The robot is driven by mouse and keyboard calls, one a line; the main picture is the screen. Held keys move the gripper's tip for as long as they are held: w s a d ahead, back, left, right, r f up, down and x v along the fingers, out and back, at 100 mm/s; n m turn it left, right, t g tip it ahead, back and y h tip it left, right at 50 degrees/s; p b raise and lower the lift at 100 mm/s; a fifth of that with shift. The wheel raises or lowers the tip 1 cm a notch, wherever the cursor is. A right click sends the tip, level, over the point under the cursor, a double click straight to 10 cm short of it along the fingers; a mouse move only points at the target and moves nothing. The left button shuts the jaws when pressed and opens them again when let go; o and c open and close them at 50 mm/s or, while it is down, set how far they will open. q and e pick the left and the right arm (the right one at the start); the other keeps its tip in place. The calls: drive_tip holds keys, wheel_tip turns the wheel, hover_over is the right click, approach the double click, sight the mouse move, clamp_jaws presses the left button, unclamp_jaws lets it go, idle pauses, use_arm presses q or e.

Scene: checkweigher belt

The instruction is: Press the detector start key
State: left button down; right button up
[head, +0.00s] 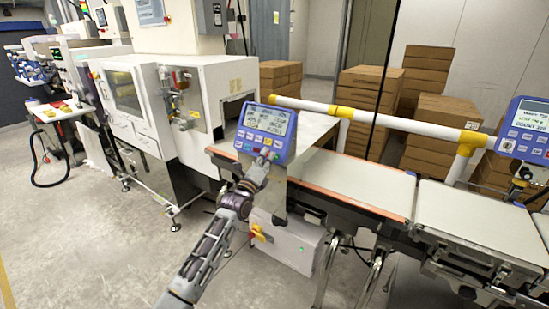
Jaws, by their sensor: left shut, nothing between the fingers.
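A blue control panel (268,121) with a grey display stands at the near end of the belt line, left of centre. A row of small coloured keys (267,141) runs below its display; their labels are too small to read, so I cannot tell which is the start key. My left gripper (263,157) is shut and empty, just in front of the panel's lower edge. It covers part of that edge, and I cannot tell whether its tips touch a key. My right gripper is not in view.
A second blue panel (527,121) stands at the right edge. A white rail with yellow joints (400,120) runs behind the pale belt (365,185). Cardboard boxes (428,125) are stacked behind. A white machine (180,100) stands left. The floor at left is mostly clear.

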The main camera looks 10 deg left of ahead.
use_arm(q)
drive_tip(key=shift+w+d+f, duration=0.1)
drive_tip(key=shift+w, duration=0.05)
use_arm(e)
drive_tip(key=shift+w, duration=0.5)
use_arm(q)
drive_tip(key=shift+w+f, duration=0.1)
drive_tip(key=shift+w, duration=0.1)
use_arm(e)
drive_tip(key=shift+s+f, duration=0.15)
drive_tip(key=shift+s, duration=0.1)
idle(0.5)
use_arm(q)
drive_tip(key=shift+s+a+r+p, duration=0.2)
drive_tip(key=shift+s+r+p, duration=0.15)
drive_tip(key=shift+s+p, duration=0.35)
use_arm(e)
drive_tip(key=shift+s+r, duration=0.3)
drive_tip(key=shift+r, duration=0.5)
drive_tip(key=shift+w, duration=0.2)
